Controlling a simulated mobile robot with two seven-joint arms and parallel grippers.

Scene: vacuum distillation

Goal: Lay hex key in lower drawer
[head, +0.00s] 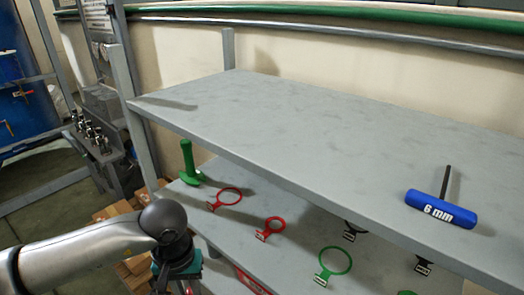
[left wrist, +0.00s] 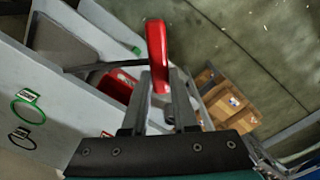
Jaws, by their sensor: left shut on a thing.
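In the left wrist view my left gripper (left wrist: 161,85) is shut on a red-handled tool (left wrist: 157,48). A thin dark rod runs left from its handle, so it looks like a T-handle hex key. In the head view my left arm comes in at the lower left, but its fingertips and the held tool are out of frame. A blue T-handle hex key (head: 440,208) marked "6 mm" lies on the top shelf at the right. The lower drawer cannot be made out surely; pale panels (left wrist: 75,40) and a red part (left wrist: 119,85) show beside the gripper.
The top shelf (head: 300,120) is mostly bare. The shelf below holds a green upright tool (head: 188,163), red rings (head: 229,197) and a green ring (head: 333,262). Cardboard boxes (left wrist: 225,100) stand on the floor. Open floor (left wrist: 245,50) shows beyond the gripper.

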